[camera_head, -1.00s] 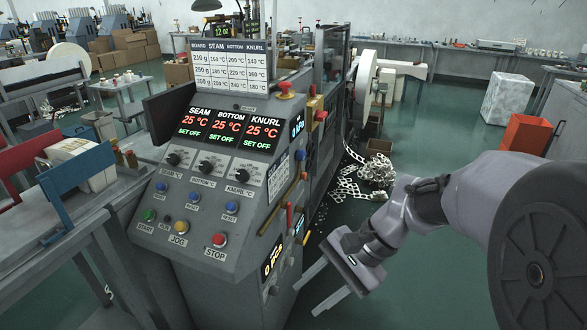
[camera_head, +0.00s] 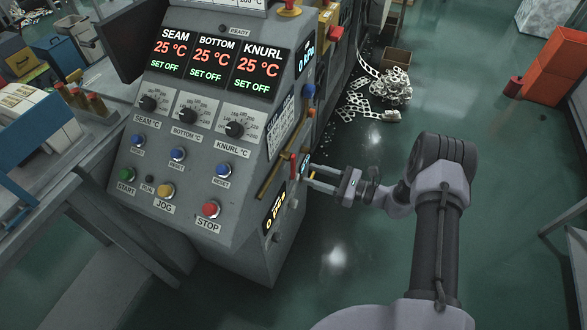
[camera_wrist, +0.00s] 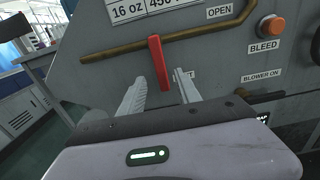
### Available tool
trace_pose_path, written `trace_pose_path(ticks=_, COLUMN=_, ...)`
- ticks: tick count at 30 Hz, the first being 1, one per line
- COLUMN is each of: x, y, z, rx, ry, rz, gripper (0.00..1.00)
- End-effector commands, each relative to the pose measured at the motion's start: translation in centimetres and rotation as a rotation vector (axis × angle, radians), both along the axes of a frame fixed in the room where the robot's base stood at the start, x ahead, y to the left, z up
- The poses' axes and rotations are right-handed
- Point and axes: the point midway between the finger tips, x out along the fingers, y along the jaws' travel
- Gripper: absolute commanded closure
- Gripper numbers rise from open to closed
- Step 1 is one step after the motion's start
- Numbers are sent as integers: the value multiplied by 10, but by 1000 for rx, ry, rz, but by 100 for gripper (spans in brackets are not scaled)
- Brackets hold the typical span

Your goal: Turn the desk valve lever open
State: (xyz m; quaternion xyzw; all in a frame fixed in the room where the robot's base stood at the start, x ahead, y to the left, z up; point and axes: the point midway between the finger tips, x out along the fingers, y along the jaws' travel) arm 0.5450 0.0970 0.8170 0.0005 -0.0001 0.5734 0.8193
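The valve lever is a red handle (camera_wrist: 159,62) on a brass pipe (camera_wrist: 110,52) on the machine's side panel. In the wrist view it hangs nearly straight down from the pipe, below and left of a label reading OPEN (camera_wrist: 219,11). My gripper (camera_wrist: 158,82) is open, its two pale fingers reaching toward the panel with the lever's lower part between them in the picture. I cannot tell whether either finger touches it. In the head view my gripper (camera_head: 310,179) points left at the panel, by the small red lever (camera_head: 293,166).
An orange BLEED button (camera_wrist: 271,26) is right of the lever, with a BLOWER ON label (camera_wrist: 262,76) and a dark handle below. The sloped console (camera_head: 190,150) has knobs and buttons. Scrap strips (camera_head: 385,88) lie on the floor behind.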

Motion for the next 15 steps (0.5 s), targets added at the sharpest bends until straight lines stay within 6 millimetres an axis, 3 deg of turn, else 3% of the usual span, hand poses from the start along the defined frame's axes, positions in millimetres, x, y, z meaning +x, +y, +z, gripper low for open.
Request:
trace_pose_path(ticks=6, x=16, y=48, z=-2, rx=-1, ry=-1, rz=3, gripper=60)
trace_pose_path(ticks=15, x=24, y=68, z=0, rx=-1, ry=0, rz=1, gripper=60)
